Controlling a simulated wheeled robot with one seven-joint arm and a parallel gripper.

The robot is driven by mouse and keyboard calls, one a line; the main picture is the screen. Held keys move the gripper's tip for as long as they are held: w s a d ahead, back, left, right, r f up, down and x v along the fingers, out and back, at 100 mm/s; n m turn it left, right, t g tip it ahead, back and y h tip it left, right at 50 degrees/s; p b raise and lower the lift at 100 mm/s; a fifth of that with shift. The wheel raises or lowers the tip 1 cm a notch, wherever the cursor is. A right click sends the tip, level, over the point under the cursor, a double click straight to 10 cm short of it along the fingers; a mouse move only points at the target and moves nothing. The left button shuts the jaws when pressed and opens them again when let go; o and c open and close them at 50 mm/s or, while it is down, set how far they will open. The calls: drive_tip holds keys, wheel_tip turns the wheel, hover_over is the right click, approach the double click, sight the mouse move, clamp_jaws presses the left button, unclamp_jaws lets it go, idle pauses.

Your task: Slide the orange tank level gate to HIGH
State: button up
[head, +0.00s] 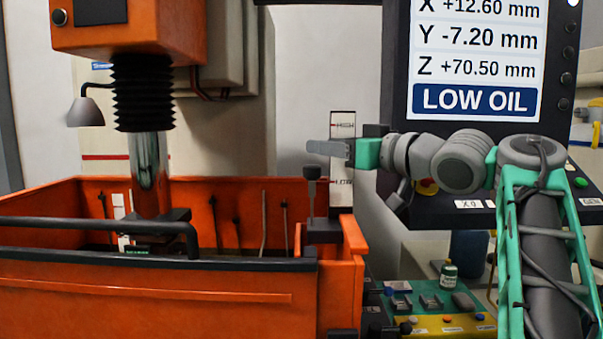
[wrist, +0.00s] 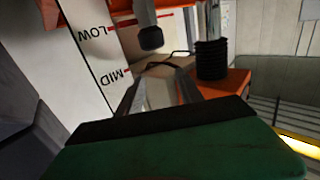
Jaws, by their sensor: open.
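The level gate's dark knob (head: 311,172) stands upright on a thin stem at the right end of the orange tank (head: 330,281). Behind it is a white scale plate (head: 342,198) with red marks, HIGH above and LOW below. The knob is near the LOW mark. My gripper (head: 309,147) is a little above the knob, between HIGH and LOW, pointing left. In the wrist view, which looks upside down, the knob (wrist: 151,38) is beyond my two open fingers (wrist: 156,70), by the LOW mark. The fingers are apart and empty, nearer to MID.
A monitor (head: 475,60) showing LOW OIL stands behind my arm at right. A black rail (head: 90,223) crosses the tank's front. A spindle column (head: 148,165) reaches into the tank.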

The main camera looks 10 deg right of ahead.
sight(318, 170)
wheel_tip(318, 170, down, 5)
drive_tip(key=shift+b, duration=0.55)
drive_tip(key=p+x, duration=0.1)
drive_tip(key=x, duration=0.6)
drive_tip(key=shift+w+a+f+p, duration=0.15)
drive_tip(key=shift+w+f+p, duration=0.05)
drive_tip(key=shift+f+p, duration=0.1)
drive_tip(key=shift+c, duration=0.3)
clamp_jaws()
drive_tip(key=shift+r, duration=0.1)
